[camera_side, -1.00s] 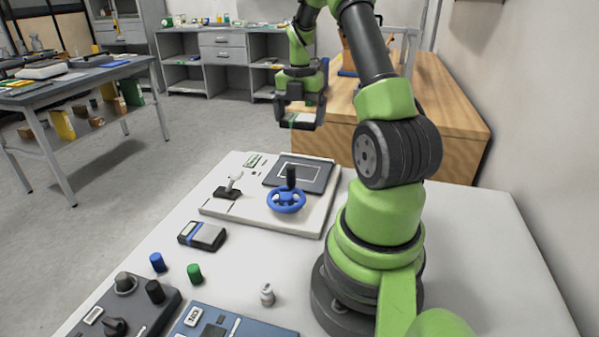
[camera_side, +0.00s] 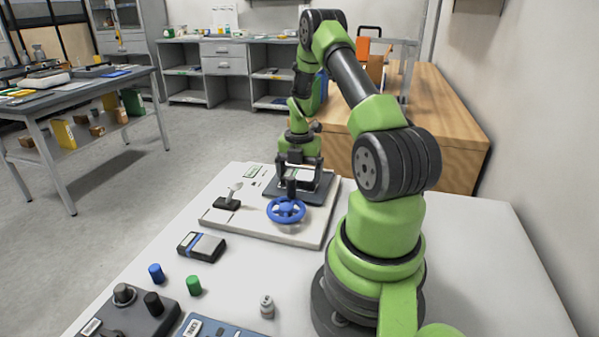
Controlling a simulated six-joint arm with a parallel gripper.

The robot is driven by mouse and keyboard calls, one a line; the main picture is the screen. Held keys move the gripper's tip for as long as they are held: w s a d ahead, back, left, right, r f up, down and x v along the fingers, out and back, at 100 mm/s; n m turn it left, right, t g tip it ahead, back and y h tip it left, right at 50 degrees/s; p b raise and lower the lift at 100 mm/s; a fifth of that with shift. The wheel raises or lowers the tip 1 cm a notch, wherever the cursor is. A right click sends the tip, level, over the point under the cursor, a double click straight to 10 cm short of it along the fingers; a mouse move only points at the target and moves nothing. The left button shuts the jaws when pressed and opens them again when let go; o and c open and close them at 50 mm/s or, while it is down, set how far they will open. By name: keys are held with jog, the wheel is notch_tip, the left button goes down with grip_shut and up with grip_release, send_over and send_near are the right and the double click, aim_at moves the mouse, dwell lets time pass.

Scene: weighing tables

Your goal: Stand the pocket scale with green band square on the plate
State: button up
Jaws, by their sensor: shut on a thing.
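My gripper (camera_side: 299,176) points down over the dark plate (camera_side: 322,190) at the back of the pale board. It is shut on the pocket scale with green band (camera_side: 300,172), a small flat thing with a light top. The scale is low, over or on the plate; I cannot tell whether it touches. The fingers hide part of the scale, and its green band is hard to make out now.
A blue handwheel (camera_side: 286,210) and a small lever (camera_side: 230,197) stand on the board in front of the plate. A blue-banded pocket scale (camera_side: 203,246), a blue cylinder (camera_side: 156,273), a green cylinder (camera_side: 193,285) and a small weight (camera_side: 267,307) are on the white table. Its right side is clear.

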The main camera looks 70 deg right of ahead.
aim_at(298, 174)
jog(key=shift+f, duration=0.15)
jog(key=o, duration=0.7)
jog(key=shift+o, duration=0.2)
notch_tip(298, 174, up, 13)
jog(key=w+a+r+m+t+h, duration=0.1)
jog(key=w+a+r+m, duration=0.1)
jog(key=a+r+m, duration=0.3)
jog(key=w+a+r+m+t, duration=0.1)
jog(key=w+a+r, duration=0.25)
jog(key=a, duration=0.25)
jog(key=s+a+r+m+t+y, duration=0.1)
jog(key=s+a+r+m, duration=0.1)
jog(key=a+m, duration=0.3)
jog(key=s+a+r+m+t+y, duration=0.1)
jog(key=s+a+r+m+t, duration=0.1)
jog(key=s+a+m, duration=0.3)
jog(key=s+a+r+m+t+y, duration=0.1)
jog(key=s+a+r+m+t, duration=0.1)
jog(key=a+m, duration=0.4)
jog(key=s+a, duration=0.1)
jog(key=a, duration=0.3)
jog(key=shift+s+a, duration=0.35)
jog(key=shift+a, duration=0.05)
